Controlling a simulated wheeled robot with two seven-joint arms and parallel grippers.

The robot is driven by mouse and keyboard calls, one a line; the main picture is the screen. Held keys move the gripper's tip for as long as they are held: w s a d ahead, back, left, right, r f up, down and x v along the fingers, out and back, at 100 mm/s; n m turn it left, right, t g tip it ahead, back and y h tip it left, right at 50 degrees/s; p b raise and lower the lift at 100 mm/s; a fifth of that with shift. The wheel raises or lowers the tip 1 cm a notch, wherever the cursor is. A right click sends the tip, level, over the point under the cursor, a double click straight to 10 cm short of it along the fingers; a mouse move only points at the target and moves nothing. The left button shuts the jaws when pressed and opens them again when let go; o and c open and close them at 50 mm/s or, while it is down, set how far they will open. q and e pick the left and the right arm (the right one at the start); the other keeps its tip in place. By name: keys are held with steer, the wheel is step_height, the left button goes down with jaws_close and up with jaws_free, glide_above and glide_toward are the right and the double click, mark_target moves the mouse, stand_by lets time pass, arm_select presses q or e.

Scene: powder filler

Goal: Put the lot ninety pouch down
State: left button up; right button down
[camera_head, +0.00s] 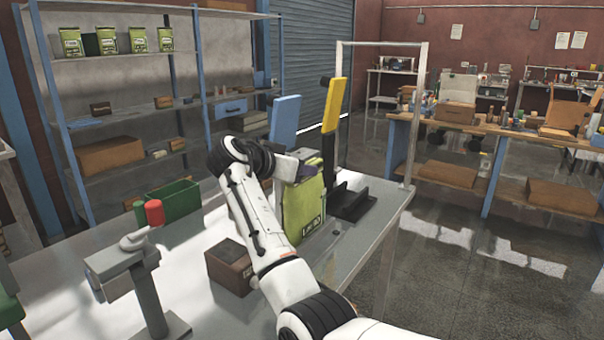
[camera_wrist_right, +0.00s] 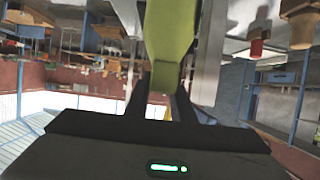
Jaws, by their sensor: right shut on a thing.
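A green pouch (camera_head: 303,214) with a dark printed label hangs upright above or at the right part of the metal table (camera_head: 215,280); the label is too small to read surely. My right gripper (camera_head: 308,166) is shut on the pouch's top edge. In the right wrist view the pouch (camera_wrist_right: 170,35) runs out between the two dark fingers of the gripper (camera_wrist_right: 165,92). I cannot tell whether the pouch's bottom touches the table. My left gripper is not in view.
A black stand (camera_head: 352,200) with a yellow upright (camera_head: 334,105) is right behind the pouch. Similar green pouches (camera_head: 107,41) line the shelf.

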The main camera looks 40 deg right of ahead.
steer(key=c, duration=1.5)
jaws_free()
steer(key=shift+c, duration=0.2)
steer(key=shift+a+r, duration=0.15)
steer(key=shift+r, duration=0.05)
steer(key=b+v, duration=0.2)
steer(key=v, duration=0.9)
steer(key=shift+s+a+r, duration=0.15)
steer(key=shift+a+r, duration=0.05)
steer(key=shift+a, duration=0.15)
